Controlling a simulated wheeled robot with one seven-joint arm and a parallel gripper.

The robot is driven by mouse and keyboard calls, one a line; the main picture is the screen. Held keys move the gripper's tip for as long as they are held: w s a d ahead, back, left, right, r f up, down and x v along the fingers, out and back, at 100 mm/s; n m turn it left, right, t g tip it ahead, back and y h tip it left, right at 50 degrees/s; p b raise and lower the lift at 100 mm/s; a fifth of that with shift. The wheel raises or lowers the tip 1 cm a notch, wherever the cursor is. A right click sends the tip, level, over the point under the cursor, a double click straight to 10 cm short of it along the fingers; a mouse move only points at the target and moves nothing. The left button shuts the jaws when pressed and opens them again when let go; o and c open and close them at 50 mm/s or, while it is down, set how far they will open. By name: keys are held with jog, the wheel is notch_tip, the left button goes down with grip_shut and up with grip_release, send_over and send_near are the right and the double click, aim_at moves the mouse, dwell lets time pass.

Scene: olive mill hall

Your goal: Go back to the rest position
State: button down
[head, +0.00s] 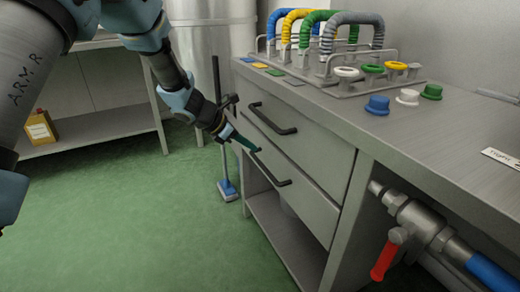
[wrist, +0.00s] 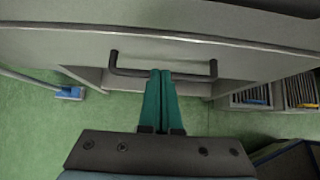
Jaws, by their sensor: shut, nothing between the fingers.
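My gripper (head: 247,146) is shut and empty at the end of my arm. In the head view it is in front of the two-drawer metal cabinet, close to the lower drawer's dark handle (head: 271,170). In the wrist view my gripper's green fingers (wrist: 161,74) lie together, their tips at a dark bar handle (wrist: 165,70). I cannot tell whether they touch it. The upper drawer handle (head: 272,119) is above and clear of the fingers. Both drawers look shut in the head view.
The steel worktop (head: 410,123) carries a rack with coloured hoses (head: 335,35) and several coloured caps. A pipe with a red valve lever (head: 384,260) is below right. A blue-footed squeegee (head: 228,189) stands behind my gripper. A shelf (head: 95,133) is at left. The green floor is open.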

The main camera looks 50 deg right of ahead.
jog(key=v, duration=0.7)
jog(key=shift+w+f, duration=0.15)
jog(key=shift+f, duration=0.05)
jog(key=w+a+r+m+t+y, duration=0.1)
jog(key=w+a+m+y, duration=0.2)
jog(key=a, duration=0.9)
jog(key=w+a+m+t, duration=0.25)
jog(key=w+a, duration=0.25)
jog(key=a, duration=0.7)
jog(key=s+a+r+m+t+y, duration=0.1)
jog(key=s+a+m+y, duration=0.3)
jog(key=a, duration=1)
jog(key=s+a+r+m+y, duration=0.1)
jog(key=a+m, duration=0.4)
jog(key=a, duration=0.9)
notch_tip(320, 180, up, 19)
jog(key=p, duration=1.9)
